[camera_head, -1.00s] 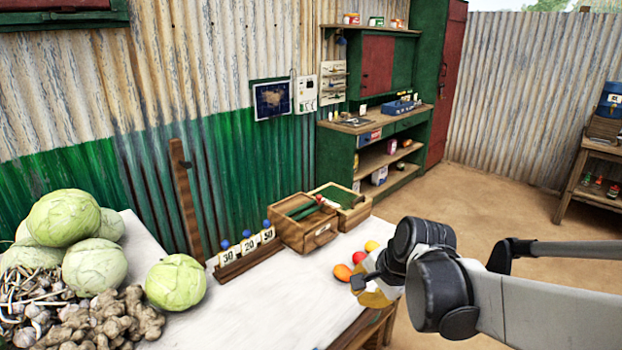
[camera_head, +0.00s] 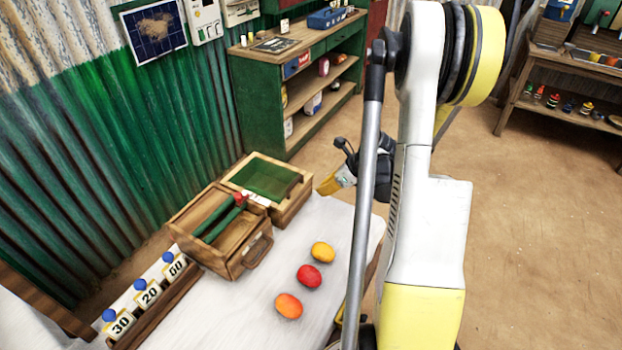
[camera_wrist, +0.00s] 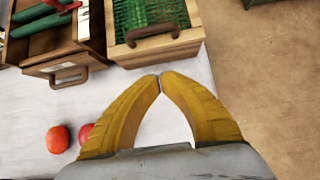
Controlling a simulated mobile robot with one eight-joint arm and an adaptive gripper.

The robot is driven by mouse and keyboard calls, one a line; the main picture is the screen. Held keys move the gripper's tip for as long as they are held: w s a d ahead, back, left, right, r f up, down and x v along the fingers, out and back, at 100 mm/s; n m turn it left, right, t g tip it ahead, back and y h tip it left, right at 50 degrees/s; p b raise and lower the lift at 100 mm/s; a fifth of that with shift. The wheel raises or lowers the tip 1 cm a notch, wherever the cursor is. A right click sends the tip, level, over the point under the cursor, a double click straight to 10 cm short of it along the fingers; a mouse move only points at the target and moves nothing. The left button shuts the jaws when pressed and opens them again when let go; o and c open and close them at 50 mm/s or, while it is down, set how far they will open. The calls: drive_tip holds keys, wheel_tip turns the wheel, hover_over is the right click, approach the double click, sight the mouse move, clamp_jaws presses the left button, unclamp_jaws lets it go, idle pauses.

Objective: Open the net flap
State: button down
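The net flap (camera_head: 262,180) is a green mesh in a wooden frame on the rear wooden box. It appears to lie flat over the top. In the wrist view its green mesh (camera_wrist: 128,14) shows at the top edge, with a green shape under it and a dark curved handle (camera_wrist: 151,33) on the wooden front bar. My gripper (camera_wrist: 160,78) has yellow fingers whose tips meet with nothing between them. The tips are short of the box front in the wrist view and apart from the handle. In the head view my gripper (camera_head: 326,187) is right of the box, partly hidden by my arm.
A wooden box (camera_head: 245,260) with a handle and long green items stands beside the netted box. An orange (camera_head: 289,306), a red (camera_head: 309,276) and a yellow fruit (camera_head: 322,252) lie on the white table (camera_head: 240,316). Numbered blocks (camera_head: 148,292) stand at the left.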

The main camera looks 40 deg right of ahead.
sight(298, 190)
drive_tip(key=b+x, duration=0.3)
drive_tip(key=x, duration=0.6)
drive_tip(key=shift+s+f, duration=0.15)
drive_tip(key=r, duration=0.1)
drive_tip(key=w+r, duration=0.1)
drive_tip(key=r, duration=0.1)
drive_tip(key=shift+w+a+r+b, duration=0.15)
drive_tip(key=shift+w+a+b, duration=0.2)
drive_tip(key=shift+w+r, duration=0.25)
drive_tip(key=shift+r, duration=0.1)
